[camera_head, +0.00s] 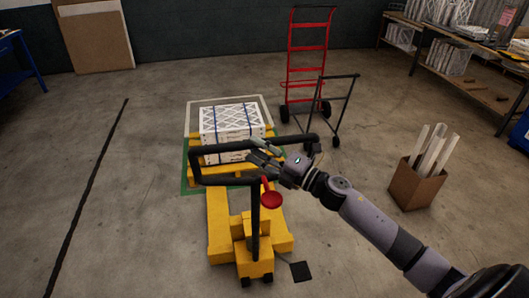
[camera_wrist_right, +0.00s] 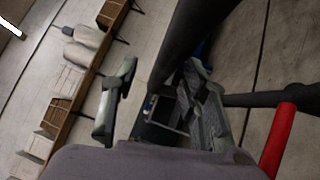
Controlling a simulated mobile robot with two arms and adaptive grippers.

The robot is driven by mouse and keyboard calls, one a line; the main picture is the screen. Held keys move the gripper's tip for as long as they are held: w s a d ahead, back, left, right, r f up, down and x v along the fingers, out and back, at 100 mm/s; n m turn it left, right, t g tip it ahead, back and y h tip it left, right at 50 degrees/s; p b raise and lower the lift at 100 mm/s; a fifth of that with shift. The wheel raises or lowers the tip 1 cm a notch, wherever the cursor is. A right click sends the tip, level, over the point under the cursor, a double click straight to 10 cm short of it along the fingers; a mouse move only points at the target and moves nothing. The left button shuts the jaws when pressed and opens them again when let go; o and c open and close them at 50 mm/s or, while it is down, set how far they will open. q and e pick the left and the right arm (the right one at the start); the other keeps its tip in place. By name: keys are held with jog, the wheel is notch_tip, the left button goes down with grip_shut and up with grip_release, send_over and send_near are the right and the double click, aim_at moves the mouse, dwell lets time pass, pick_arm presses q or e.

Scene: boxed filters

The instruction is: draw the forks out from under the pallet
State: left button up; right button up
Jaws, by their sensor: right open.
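The yellow pallet jack (camera_head: 246,262) stands in the middle of the floor. Its yellow forks (camera_head: 219,222) run toward the pallet (camera_head: 228,181), and their far ends are hidden. White boxed filters (camera_head: 230,122) with blue straps sit on the pallet. The black loop handle (camera_head: 224,147) with a red lever (camera_head: 271,200) rises toward me. My right gripper (camera_head: 262,154) is open at the handle's right part. In the wrist view a dark bar (camera_wrist_right: 186,40) passes close to the open fingers (camera_wrist_right: 160,98); contact is unclear. My left gripper is not in view.
A red hand truck (camera_head: 307,69) and a dark cart frame (camera_head: 337,108) stand behind right. A cardboard box of white tubes (camera_head: 416,186) stands right, with shelving (camera_head: 465,80) beyond. A black floor line (camera_head: 88,187) runs on the left. Floor around the jack's left is clear.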

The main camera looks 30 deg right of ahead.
jog(key=v, duration=1.2)
jog(key=shift+r, duration=0.1)
